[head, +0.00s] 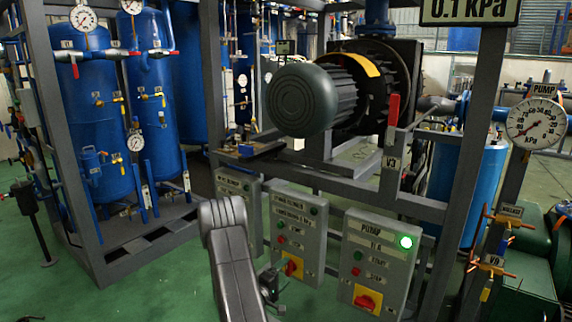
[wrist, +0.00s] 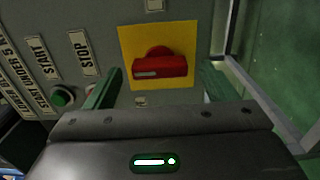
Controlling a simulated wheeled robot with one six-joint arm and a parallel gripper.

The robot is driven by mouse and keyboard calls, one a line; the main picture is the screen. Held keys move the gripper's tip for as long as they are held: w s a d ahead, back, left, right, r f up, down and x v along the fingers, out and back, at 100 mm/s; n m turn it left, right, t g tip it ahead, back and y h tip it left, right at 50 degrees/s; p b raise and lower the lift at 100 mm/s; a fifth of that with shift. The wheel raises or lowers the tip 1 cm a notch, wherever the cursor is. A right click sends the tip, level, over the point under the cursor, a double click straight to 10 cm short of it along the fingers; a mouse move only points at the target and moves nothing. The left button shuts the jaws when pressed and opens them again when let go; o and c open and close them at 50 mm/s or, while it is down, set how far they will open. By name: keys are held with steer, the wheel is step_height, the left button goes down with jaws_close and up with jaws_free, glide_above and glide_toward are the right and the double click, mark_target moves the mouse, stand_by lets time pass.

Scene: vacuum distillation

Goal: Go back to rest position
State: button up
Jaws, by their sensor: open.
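In the wrist view my gripper (wrist: 160,84) is open, with one finger on each side of a red rotary switch (wrist: 160,67) on a yellow plate (wrist: 189,38). Nothing is held between the fingers. I cannot tell whether a finger touches the panel. The red handle lies crosswise in the picture. In the head view my arm (head: 232,262) reaches up from the bottom edge, in front of the control boxes.
A grey metal frame (head: 470,170) surrounds the boxes, with a large motor (head: 310,98) above. Blue tanks (head: 95,120) stand left. Green floor (head: 150,290) is clear at lower left.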

steer(key=v, duration=1.2)
steer(key=x, duration=1.2)
steer(key=shift+w+d, duration=0.25)
steer(key=shift+w+f+m+b, duration=0.1)
steer(key=shift+f+m+b, duration=0.1)
steer(key=shift+m+b, duration=0.15)
steer(key=m+b, duration=0.2)
steer(key=m, duration=0.2)
steer(key=m+b, duration=0.4)
steer(key=m, duration=0.1)
steer(key=m+b, duration=0.8)
steer(key=shift+b, duration=0.4)
steer(key=shift+r, duration=0.1)
